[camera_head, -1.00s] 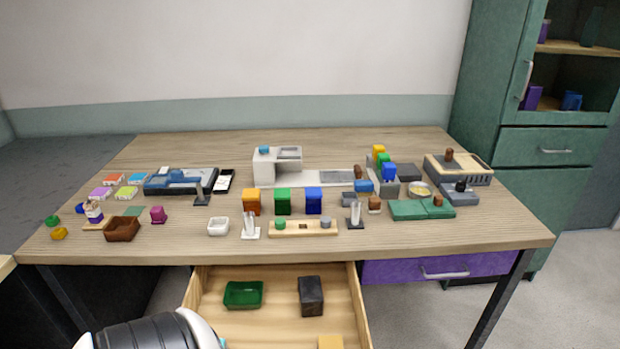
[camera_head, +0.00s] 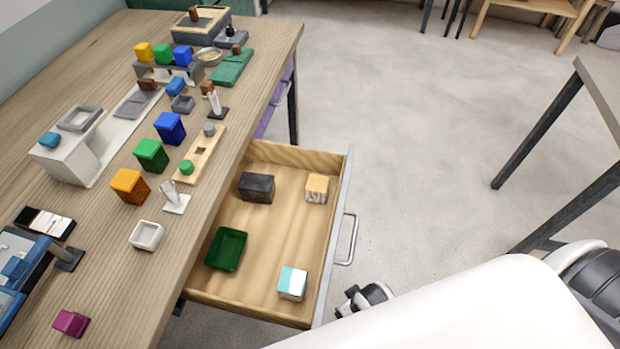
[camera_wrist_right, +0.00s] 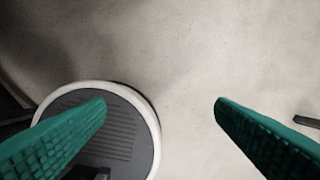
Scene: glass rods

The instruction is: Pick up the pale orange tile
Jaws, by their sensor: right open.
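A small block with a pale orange top (camera_head: 317,184) lies in the far right corner of the open drawer in the head view. It may be the pale orange tile, and its sides look streaked with white. My right gripper (camera_wrist_right: 162,106) shows in the right wrist view with its two green fingers wide apart. It is empty, with bare floor and part of my own base beneath it. The block is not in the wrist view. My left gripper is not in view.
The open drawer (camera_head: 332,232) also holds a dark block (camera_head: 257,187), a green tray (camera_head: 226,249) and a teal and white block (camera_head: 292,283). The desk (camera_head: 110,268) carries orange, green and blue blocks.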

